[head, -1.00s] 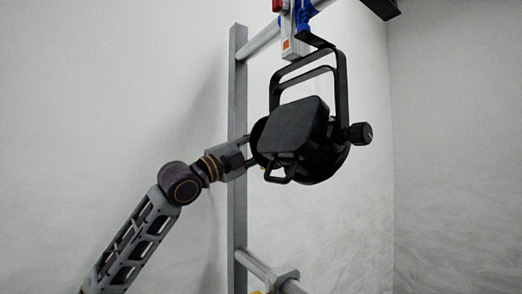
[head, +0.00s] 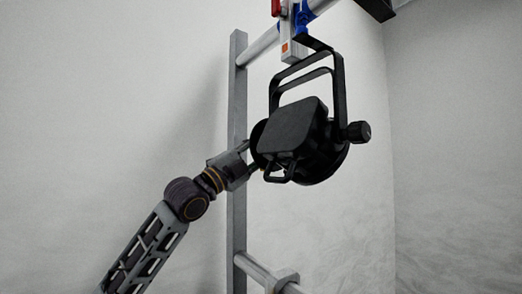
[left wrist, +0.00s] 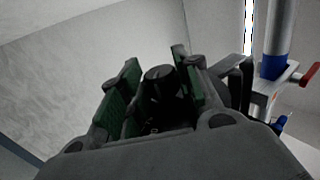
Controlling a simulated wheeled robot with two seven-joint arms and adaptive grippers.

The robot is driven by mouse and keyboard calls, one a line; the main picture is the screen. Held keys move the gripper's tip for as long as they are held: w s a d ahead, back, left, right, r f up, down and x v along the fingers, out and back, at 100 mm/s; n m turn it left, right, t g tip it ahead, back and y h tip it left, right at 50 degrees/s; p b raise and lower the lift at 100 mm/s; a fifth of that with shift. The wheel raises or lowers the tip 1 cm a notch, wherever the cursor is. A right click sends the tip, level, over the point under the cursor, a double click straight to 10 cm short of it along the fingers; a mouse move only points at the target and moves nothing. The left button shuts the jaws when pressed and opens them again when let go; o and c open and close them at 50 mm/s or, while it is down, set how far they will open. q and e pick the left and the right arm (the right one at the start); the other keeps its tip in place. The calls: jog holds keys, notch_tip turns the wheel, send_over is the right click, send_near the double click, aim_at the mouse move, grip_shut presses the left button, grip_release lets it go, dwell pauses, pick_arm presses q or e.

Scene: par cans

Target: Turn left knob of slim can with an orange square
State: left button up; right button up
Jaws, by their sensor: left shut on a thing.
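The slim black can (head: 293,135) hangs from its yoke (head: 341,85) below the upper rail. An orange square (head: 285,47) shows on the white clamp piece above it. A black knob (head: 357,132) sticks out on the can's right side. My left gripper (head: 250,158) reaches the can's left side, and the can hides its fingertips in the head view. In the left wrist view a black knob (left wrist: 160,79) sits between the green-padded fingers of my left gripper (left wrist: 155,92), which is shut on it. My right gripper is not in view.
A grey upright post (head: 238,110) stands just behind my left gripper. A lower rail (head: 257,272) crosses below the can. A blue clamp part and a red lever (left wrist: 303,76) show at the right in the left wrist view.

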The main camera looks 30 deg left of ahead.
pick_arm(q)
jog(key=o, duration=1)
jog(key=shift+o, duration=0.2)
jog(key=shift+s+a+f, duration=0.1)
jog(key=shift+s+f, duration=0.05)
jog(key=v, duration=1.1)
jog(key=shift+s+f, duration=0.15)
jog(key=shift+f, duration=0.05)
dwell(1.3)
dwell(0.7)
